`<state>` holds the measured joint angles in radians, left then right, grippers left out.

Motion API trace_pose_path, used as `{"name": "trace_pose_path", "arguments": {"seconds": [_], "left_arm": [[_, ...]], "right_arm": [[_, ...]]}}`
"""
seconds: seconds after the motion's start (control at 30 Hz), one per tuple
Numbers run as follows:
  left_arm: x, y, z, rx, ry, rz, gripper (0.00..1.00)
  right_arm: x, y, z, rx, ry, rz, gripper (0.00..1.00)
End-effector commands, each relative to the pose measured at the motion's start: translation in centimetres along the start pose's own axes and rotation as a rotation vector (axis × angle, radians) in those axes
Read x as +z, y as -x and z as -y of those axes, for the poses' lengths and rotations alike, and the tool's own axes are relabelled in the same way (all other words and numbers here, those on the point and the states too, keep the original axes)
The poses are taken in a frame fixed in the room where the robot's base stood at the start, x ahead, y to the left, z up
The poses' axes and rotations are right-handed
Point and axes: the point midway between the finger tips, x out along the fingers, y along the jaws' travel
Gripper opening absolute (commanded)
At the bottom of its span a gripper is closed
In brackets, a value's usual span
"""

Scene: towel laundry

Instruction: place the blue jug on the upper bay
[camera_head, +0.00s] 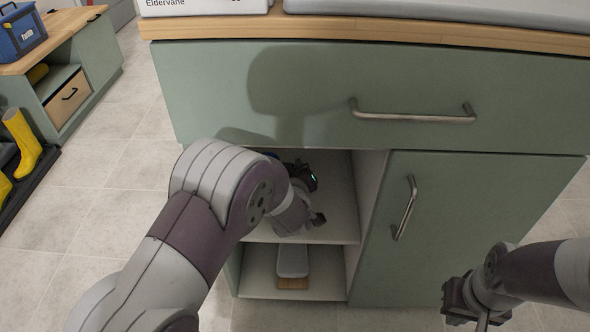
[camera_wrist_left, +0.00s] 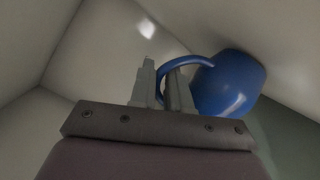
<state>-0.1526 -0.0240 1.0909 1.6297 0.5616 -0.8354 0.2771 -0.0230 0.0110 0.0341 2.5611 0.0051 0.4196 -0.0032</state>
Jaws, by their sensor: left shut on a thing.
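The blue jug (camera_wrist_left: 228,85) shows in the left wrist view, with its curved handle at the fingers of my left gripper (camera_wrist_left: 163,85). The gripper is shut on that handle. In the head view my left arm reaches into the upper bay (camera_head: 338,215) of the green cabinet. My arm and wrist hide the jug there almost fully, so I cannot tell whether it touches the bay floor. My right gripper (camera_head: 470,305) is low at the right, in front of the cabinet door and away from the jug; its jaws are not clear.
The lower bay (camera_head: 325,280) holds a grey item with a wooden base (camera_head: 293,263). A wide drawer (camera_head: 400,85) is above the bays, and a door with a bar handle (camera_head: 405,208) is to their right. Yellow boots (camera_head: 22,140) stand far left; the tiled floor between is clear.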

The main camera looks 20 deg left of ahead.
Motion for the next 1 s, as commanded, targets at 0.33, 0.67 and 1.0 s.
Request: {"name": "trace_pose_path", "arguments": {"seconds": [0.33, 0.67, 1.0], "left_arm": [[0.3, 0.2, 0.1, 0.003, 0.002, -0.005, 0.00], [0.3, 0.3, 0.1, 0.002, 0.002, -0.004, 0.42], [-0.4, 4.5, -0.4, 0.004, 0.000, -0.002, 0.42]], "right_arm": [[0.0, -0.2, 0.0, 0.000, 0.000, -0.002, 0.00], [-0.1, -0.2, 0.0, 0.000, 0.000, -0.002, 0.00], [-0.4, 2.6, 0.0, 0.000, 0.000, -0.003, 0.00]]}}
